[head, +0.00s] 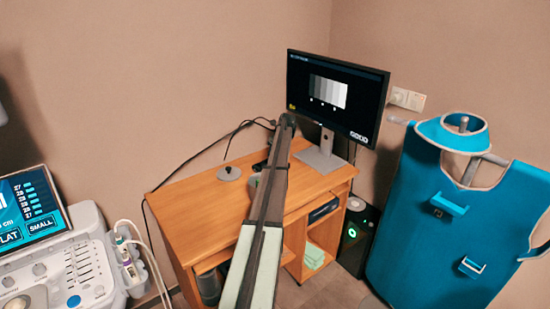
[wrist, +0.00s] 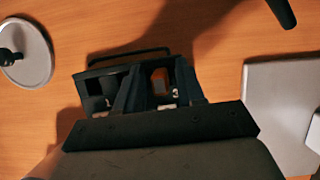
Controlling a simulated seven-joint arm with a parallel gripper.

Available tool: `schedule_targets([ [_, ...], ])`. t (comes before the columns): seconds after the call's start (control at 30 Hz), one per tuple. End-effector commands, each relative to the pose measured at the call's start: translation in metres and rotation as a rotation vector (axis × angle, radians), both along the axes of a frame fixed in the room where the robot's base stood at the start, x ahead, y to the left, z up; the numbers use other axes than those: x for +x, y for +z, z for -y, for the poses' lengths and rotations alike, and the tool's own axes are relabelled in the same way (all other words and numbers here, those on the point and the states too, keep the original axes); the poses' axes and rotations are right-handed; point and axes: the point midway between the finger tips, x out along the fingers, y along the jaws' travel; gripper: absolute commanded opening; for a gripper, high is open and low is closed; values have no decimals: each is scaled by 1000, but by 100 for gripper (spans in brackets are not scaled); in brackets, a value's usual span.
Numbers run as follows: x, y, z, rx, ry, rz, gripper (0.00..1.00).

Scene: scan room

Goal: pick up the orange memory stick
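In the wrist view my gripper (wrist: 158,68) points down at the wooden desk, its two dark fingers apart. A small orange-brown patch (wrist: 160,80) shows between the fingers. I cannot tell whether it is the orange memory stick or bare desk seen through a gap. A dark, low, frame-like object (wrist: 98,86) lies under and beside the left finger, partly hidden by it. No contact between the fingers and anything shows. In the head view my arm crosses in front of the desk and hides most of the gripper and the spot below it. No memory stick is clearly visible there.
The desk (head: 195,205) holds a monitor (head: 335,95) on a grey base (wrist: 275,115), right of my gripper. A round grey disc (wrist: 38,62) with a black top lies to the left. A black rod-like thing (wrist: 281,12) is at upper right.

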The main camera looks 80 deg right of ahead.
Motion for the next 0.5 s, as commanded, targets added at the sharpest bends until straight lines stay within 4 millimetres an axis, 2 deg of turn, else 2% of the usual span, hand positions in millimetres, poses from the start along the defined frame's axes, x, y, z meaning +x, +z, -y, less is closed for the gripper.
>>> schedule_targets([
  [0.07, 0, 0, 0, 0, 0, 0, 31],
  [0.37, 0, 0, 0, 0, 0, 0, 2],
  [0.5, 0, 0, 0, 0, 0, 0, 0],
])
